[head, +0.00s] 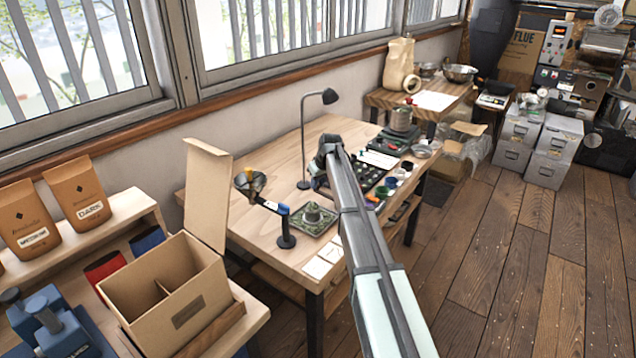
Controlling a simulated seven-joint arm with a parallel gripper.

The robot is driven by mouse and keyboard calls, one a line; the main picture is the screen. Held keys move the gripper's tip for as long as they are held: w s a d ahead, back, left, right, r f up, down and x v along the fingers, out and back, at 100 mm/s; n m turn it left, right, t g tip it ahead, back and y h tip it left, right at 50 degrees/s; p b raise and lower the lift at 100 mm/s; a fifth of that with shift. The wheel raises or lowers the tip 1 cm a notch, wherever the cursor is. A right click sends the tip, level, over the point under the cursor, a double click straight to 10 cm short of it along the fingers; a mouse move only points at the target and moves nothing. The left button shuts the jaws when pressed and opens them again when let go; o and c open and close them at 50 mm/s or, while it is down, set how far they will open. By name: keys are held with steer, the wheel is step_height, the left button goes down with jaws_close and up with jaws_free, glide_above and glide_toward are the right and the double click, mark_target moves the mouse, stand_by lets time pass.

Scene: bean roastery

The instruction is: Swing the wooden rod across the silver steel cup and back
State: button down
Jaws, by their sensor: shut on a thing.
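My gripper (319,181) is over the middle of the wooden table, low by the dark tray. My own arm covers much of it. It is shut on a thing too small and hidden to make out. I cannot pick out the wooden rod in this view. A silvery steel vessel (402,119) with a red top stands on a dark device at the table's far right, apart from my gripper. I cannot tell whether it is the silver steel cup. Several small coloured cups (391,182) stand right of my arm.
Left of my gripper, a black stand (286,241) carries a side arm with a dark funnel-like holder (245,182). A green square piece (312,219) and a black lamp (304,150) are close by. An open cardboard box (190,272) stands at the front left.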

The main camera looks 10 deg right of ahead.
steer(key=shift+s+a, duration=0.1)
steer(key=s+a+n+g+y, duration=0.2)
steer(key=s+a+n+g, duration=0.1)
steer(key=s+n, duration=1)
steer(key=shift+s+a+g+y, duration=0.2)
steer(key=shift+s+g+y, duration=0.2)
steer(key=shift+g, duration=0.1)
stand_by(0.4)
steer(key=c, duration=1)
jaws_free()
